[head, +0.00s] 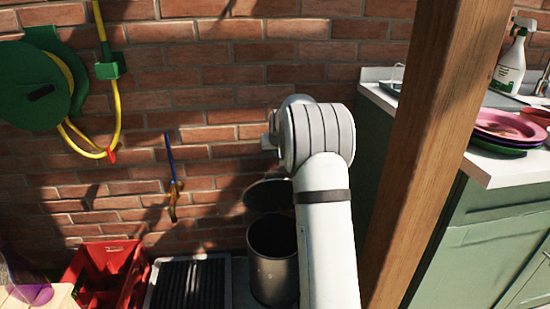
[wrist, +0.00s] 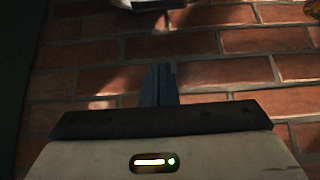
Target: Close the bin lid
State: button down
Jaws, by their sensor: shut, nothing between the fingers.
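The bin (head: 272,270) is a dark grey cylinder on the ground by the brick wall, partly behind my arm. Its round dark lid (head: 266,195) stands open, raised above the back of the rim, and the bin's mouth shows dark below it. My arm hides the right part of the lid and bin. My gripper (wrist: 160,84) shows in the wrist view, its two fingers together and empty, with brick wall beyond them. In the head view my arm hides the fingers, so I cannot tell whether they touch the lid.
A wooden post (head: 435,140) stands just right of my arm. Right of it is a green counter (head: 490,240) with plates (head: 508,126) and a spray bottle (head: 511,62). A red crate (head: 105,272) and a dark slatted panel (head: 188,284) lie left of the bin. A hose reel (head: 35,85) hangs on the wall.

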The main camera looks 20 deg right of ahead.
jog(key=b+x, duration=0.2)
jog(key=x, duration=0.6)
jog(key=shift+s, duration=0.15)
jog(key=shift+s+a+f+b, duration=0.1)
jog(key=shift+f+b, duration=0.25)
jog(key=shift+b, duration=0.15)
jog(key=shift+s+a+f+b, duration=0.2)
jog(key=shift+s+b, duration=0.2)
jog(key=shift+s, duration=0.4)
jog(key=shift+s+a+f+b, duration=0.15)
jog(key=shift+s+a+b, duration=0.2)
jog(key=shift+s, duration=0.45)
jog(key=shift+d, duration=0.1)
